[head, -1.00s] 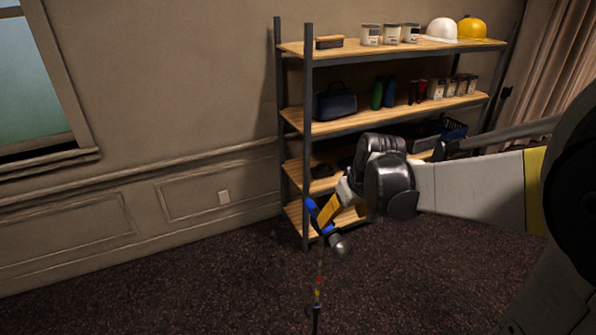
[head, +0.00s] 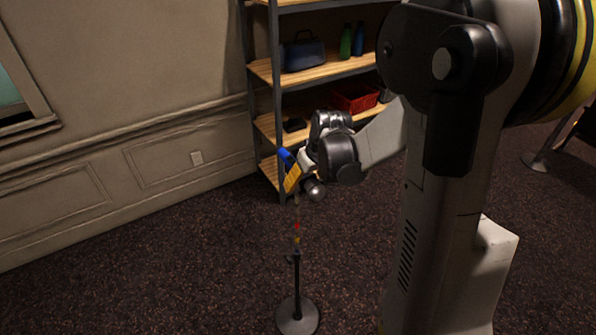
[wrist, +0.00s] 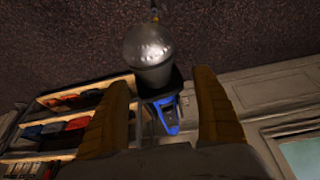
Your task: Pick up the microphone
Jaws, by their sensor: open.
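The microphone (wrist: 148,45) has a round silver head and a dark collar. In the wrist view it lies between my gripper's two yellow fingers, its head beyond the fingertips. A blue part (wrist: 166,115) shows behind the collar. In the head view the silver head (head: 314,189) is at the lower right of the fingers and the blue part (head: 285,157) at their upper left. My gripper (head: 291,181) is open around the microphone, with gaps visible beside it in the wrist view. A thin stand (head: 297,275) rises below it from a round base (head: 297,318). My fingers partly hide the microphone.
A shelf rack (head: 262,71) stands behind my gripper, holding a dark blue bag (head: 303,52), bottles and a red basket (head: 355,97). A panelled wall (head: 130,90) is at the left. The dark carpet (head: 150,270) around the stand is clear.

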